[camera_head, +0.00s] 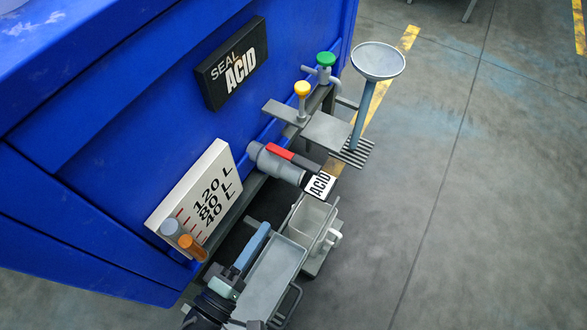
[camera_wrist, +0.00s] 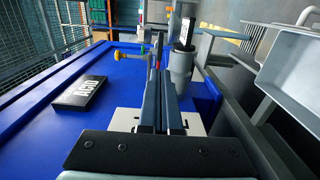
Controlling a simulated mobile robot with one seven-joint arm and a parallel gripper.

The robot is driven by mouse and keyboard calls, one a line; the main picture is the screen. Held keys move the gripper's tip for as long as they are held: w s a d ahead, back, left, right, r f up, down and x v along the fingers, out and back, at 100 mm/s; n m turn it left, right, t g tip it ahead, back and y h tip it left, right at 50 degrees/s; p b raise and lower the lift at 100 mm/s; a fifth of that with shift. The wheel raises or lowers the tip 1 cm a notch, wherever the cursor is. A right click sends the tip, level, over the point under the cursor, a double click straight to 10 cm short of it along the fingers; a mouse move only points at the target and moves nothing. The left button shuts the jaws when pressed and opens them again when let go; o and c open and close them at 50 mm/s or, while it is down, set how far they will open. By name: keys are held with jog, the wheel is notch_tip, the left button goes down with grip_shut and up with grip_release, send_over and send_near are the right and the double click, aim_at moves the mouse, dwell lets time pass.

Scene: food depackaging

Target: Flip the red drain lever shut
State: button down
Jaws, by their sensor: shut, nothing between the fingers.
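The red drain lever (camera_head: 281,152) lies along the top of the grey drain pipe (camera_head: 266,163) on the side of the blue tank (camera_head: 110,110). The pipe's outer end carries a white ACID tag (camera_head: 320,185). My gripper (camera_head: 266,231) is at the lower middle of the head view, below the pipe and apart from the lever, with its fingers together and empty. In the wrist view my gripper (camera_wrist: 160,72) points forward, its long fingers closed side by side. The drain pipe (camera_wrist: 181,75) stands just right of the fingertips there. The lever is mostly hidden behind the fingers.
A level gauge board (camera_head: 190,195) is left of my gripper. Beyond the pipe are yellow (camera_head: 302,89) and green (camera_head: 326,59) knobs and a round basin (camera_head: 378,60). Floor at right is clear.

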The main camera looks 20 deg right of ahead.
aim_at(293, 158)
jog(key=b+x, duration=0.3)
jog(key=x, duration=1.1)
